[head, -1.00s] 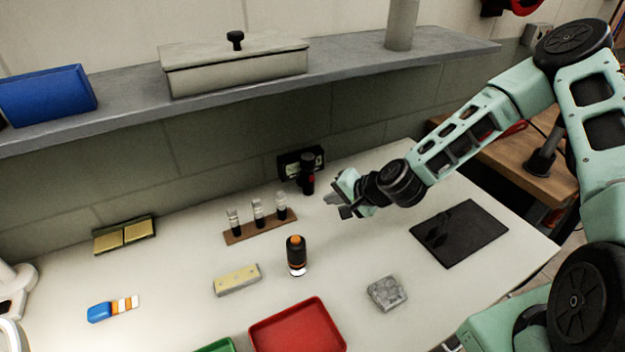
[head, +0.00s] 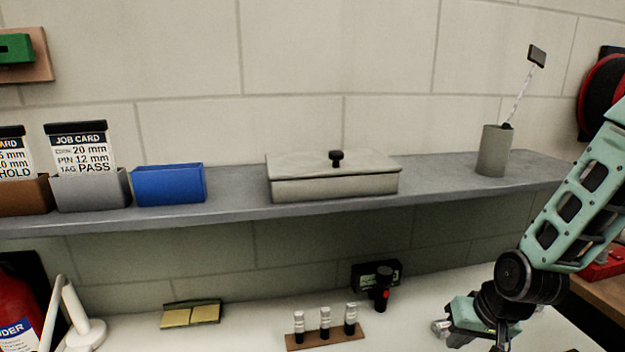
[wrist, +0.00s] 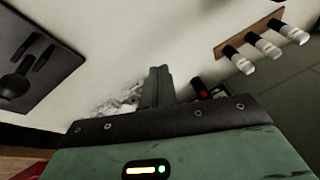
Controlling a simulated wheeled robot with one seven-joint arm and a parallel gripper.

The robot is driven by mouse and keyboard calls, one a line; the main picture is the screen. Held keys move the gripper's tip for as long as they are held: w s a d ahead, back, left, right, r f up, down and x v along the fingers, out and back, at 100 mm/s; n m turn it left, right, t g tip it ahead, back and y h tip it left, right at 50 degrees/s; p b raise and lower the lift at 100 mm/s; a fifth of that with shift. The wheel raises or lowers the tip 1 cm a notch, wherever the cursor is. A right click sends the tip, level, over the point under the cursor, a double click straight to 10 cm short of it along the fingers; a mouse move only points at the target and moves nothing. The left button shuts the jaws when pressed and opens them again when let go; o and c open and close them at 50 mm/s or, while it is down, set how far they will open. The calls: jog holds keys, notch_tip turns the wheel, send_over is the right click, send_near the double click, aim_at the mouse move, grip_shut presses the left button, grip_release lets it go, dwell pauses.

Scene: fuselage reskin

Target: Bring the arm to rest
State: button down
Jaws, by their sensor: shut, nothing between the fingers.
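My arm shows at the right of the head view, a pale green linked arm with dark joints. My gripper (head: 445,330) hangs at its lower end over the white bench, just right of the small rack. In the wrist view my gripper's fingers (wrist: 157,88) are together with nothing between them. The head view cuts off part of the wrist at the lower edge.
A grey shelf (head: 235,212) carries a lidded box (head: 335,185), a blue bin (head: 169,185) and a grey cup (head: 494,152). A rack with several vials (head: 325,338) and a black device (head: 383,290) stand on the bench. A black mat (wrist: 35,60) lies on it too.

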jog(key=s+d+r+n+g+h, duration=0.1)
jog(key=s+d+r, duration=0.1)
jog(key=s+r, duration=0.3)
jog(key=s+d+r+h, duration=0.1)
jog(key=s+d+r, duration=0.25)
jog(key=r, duration=0.45)
jog(key=s+a+n+g, duration=0.1)
jog(key=s+a+n, duration=0.3)
jog(key=a, duration=0.5)
jog(key=s+a+r+n+g, duration=0.1)
jog(key=s+a+n, duration=0.3)
jog(key=s+a, duration=0.5)
jog(key=shift+a+g, duration=0.3)
jog(key=shift+a, duration=0.25)
